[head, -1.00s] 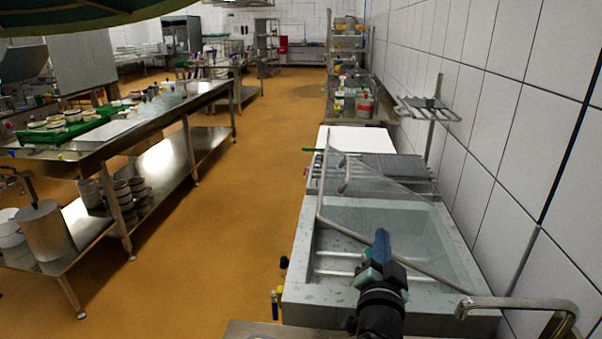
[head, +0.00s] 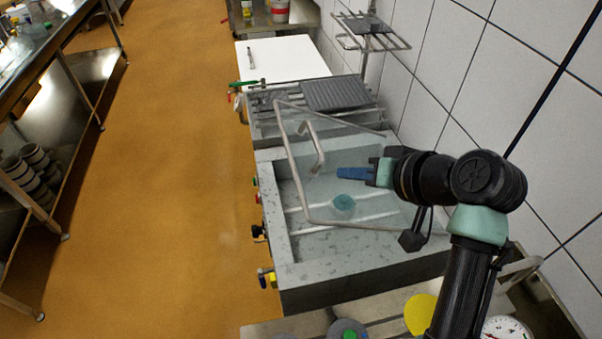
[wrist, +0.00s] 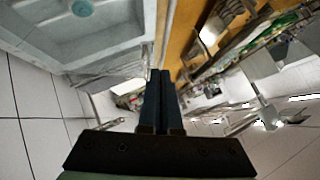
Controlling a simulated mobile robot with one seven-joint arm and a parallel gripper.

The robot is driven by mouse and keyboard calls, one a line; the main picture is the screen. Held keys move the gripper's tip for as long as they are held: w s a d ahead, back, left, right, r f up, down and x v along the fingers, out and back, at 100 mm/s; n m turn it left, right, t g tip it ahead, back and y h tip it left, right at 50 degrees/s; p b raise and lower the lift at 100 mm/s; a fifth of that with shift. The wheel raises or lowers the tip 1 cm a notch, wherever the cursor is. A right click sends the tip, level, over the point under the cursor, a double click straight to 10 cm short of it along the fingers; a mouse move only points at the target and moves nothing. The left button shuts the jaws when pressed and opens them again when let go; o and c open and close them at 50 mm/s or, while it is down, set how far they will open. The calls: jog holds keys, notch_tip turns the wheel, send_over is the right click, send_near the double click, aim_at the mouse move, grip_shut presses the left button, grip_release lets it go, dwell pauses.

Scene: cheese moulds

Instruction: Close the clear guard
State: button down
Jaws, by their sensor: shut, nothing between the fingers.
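The clear guard (head: 291,160) is a see-through panel in a bent grey metal tube frame. In the head view it stands raised and tilted over a grey trough (head: 372,272), whose inside shows beneath it. A bent metal handle (head: 318,150) is on the guard. My gripper (head: 340,173) reaches in from the right, with its blue fingers shut and empty, pointing left toward the handle with a visible gap. I cannot tell whether the fingers touch the panel. In the wrist view my gripper (wrist: 158,72) shows both dark fingers together.
A teal round thing (head: 343,203) shows within the trough. Coloured knobs line its left side. A ribbed dark plate (head: 336,94) and a white board (head: 282,58) lie beyond. The tiled wall (head: 480,75) is close on the right. The orange floor (head: 175,150) is free on the left.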

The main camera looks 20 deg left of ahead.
aim_at(305, 187)
jog(key=p+x, duration=0.2)
jog(key=x, duration=0.5)
jog(key=shift+a, duration=0.25)
jog(key=f, duration=0.1)
jog(key=a+f+p, duration=0.1)
jog(key=f, duration=0.1)
jog(key=shift+s+a+f+p, duration=0.1)
jog(key=shift+s+a+p, duration=0.15)
jog(key=shift+p, duration=0.1)
jog(key=shift+a+f, duration=0.2)
jog(key=shift+f, duration=0.35)
jog(key=shift+s+a+f, duration=0.15)
jog(key=shift+f, duration=0.15)
jog(key=s+a+f+b, duration=0.1)
jog(key=f+b, duration=0.1)
jog(key=f, duration=0.2)
jog(key=s+a+f+n+h+b, duration=0.1)
jog(key=a+f+b, duration=0.1)
jog(key=f, duration=0.3)
jog(key=s+a+f+t+h+b, duration=0.1)
jog(key=f+b, duration=0.2)
jog(key=f, duration=0.1)
jog(key=shift+a+f+b, duration=0.25)
jog(key=shift+f+b, duration=0.05)
jog(key=shift+f, duration=0.05)
jog(key=shift+s+a+f+b, duration=0.1)
jog(key=shift+f+b, duration=0.2)
jog(key=shift+f, duration=0.25)
jog(key=shift+r, duration=0.15)
